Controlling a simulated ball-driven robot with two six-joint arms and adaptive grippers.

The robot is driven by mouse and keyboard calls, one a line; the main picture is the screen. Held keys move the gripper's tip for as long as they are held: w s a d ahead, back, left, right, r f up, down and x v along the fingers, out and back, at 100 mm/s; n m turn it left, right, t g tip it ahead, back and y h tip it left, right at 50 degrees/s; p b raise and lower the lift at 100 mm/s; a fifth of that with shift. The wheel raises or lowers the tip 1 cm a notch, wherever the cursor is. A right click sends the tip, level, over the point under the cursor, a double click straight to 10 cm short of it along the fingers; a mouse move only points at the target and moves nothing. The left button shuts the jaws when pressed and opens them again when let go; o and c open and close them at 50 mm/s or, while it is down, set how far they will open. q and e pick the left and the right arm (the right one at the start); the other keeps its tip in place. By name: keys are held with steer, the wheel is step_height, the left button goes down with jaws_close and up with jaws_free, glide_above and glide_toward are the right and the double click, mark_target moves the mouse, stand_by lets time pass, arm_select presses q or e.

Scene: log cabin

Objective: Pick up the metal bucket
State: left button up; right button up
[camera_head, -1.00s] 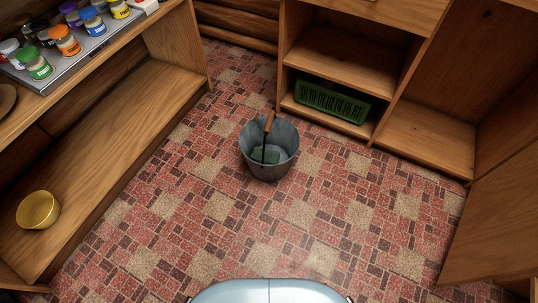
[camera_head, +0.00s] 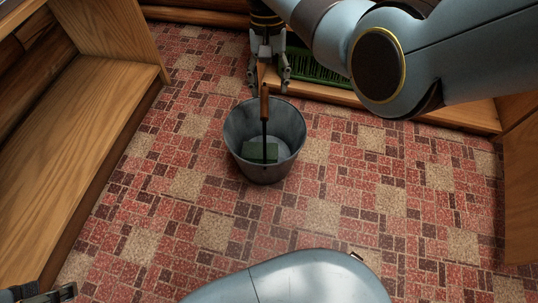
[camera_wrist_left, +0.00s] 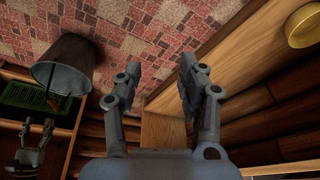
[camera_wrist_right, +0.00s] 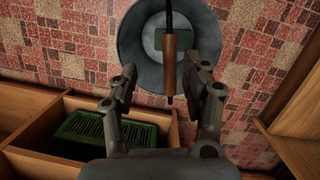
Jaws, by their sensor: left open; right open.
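The grey metal bucket (camera_head: 262,175) stands upright on the tiled floor in the middle of the head view. A wooden-handled tool (camera_head: 264,104) leans in it, above a green block (camera_head: 254,152) at its bottom. My right gripper (camera_head: 268,84) is open at the bucket's far side, pointing at it, with nothing held. In the right wrist view the bucket (camera_wrist_right: 133,42) lies ahead of the open fingers, with the tool's handle (camera_wrist_right: 169,68) showing between them. My left gripper (camera_wrist_left: 160,70) is open and empty; the bucket (camera_wrist_left: 67,62) shows left of it in the left wrist view.
A green slotted crate (camera_head: 315,70) sits in the low shelf behind the bucket, partly hidden by my right arm. A wooden shelf unit (camera_head: 85,105) stands at the left. A golden bowl (camera_wrist_left: 308,25) shows in the left wrist view. Floor around the bucket is clear.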

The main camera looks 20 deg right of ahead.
mark_target(265, 100)
steer(key=shift+w+a+r+b, duration=0.15)
steer(key=shift+w+b, duration=0.15)
steer(key=shift+w, duration=0.95)
steer(key=shift+w+r+t, duration=0.15)
steer(key=shift+w+t, duration=0.15)
steer(key=shift+w, duration=0.05)
step_height(265, 100, down, 3)
steer(key=shift+s+a+r+b, duration=0.1)
steer(key=shift+s+b, duration=0.05)
steer(key=shift+b, duration=0.85)
steer(key=shift+f+b, duration=0.3)
steer(key=shift+f, duration=0.35)
steer(key=shift+s+f, duration=0.1)
steer(key=shift+f, duration=0.25)
steer(key=shift+s+f+b, duration=0.25)
steer(key=shift+f+b, duration=0.7)
steer(key=shift+f, duration=0.05)
steer(key=shift+s+f+b, duration=0.15)
steer(key=shift+f+b, duration=0.4)
steer(key=shift+f, duration=0.1)
steer(key=shift+s+f+b, duration=0.1)
steer(key=shift+f+b, duration=0.35)
steer(key=shift+f, duration=0.4)
arm_select(q)
step_height(265, 100, down, 9)
steer(key=t, duration=0.7)
steer(key=shift+w+d+h, duration=0.3)
steer(key=shift+w+d, duration=0.15)
